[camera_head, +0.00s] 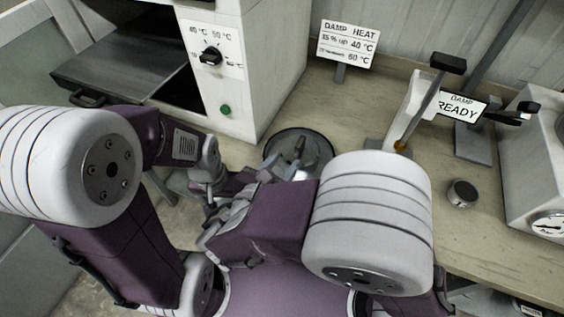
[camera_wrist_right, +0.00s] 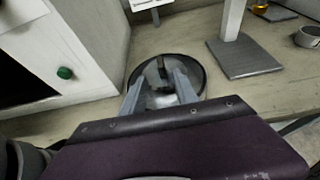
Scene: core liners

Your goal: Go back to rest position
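My right gripper (camera_head: 297,152) reaches over a round, dark-rimmed dish (camera_head: 322,146) on the bench in the head view. In the right wrist view, its two grey fingers (camera_wrist_right: 159,88) are spread apart over the dish (camera_wrist_right: 198,62). A small dark upright piece shows between the fingertips; I cannot tell whether it belongs to the dish. I see nothing clamped. My left arm comes in from the left with its wrist folded in front of the oven; its fingers are not clear.
A white oven (camera_head: 270,65) with a dial, green button and open door (camera_head: 130,65) stands at left. A "DAMP HEAT" sign (camera_head: 347,45), a "READY" sign (camera_head: 460,106), a post stand (camera_head: 475,142), a small round metal piece (camera_head: 462,193) and a white gauge box (camera_head: 540,165) stand rightward.

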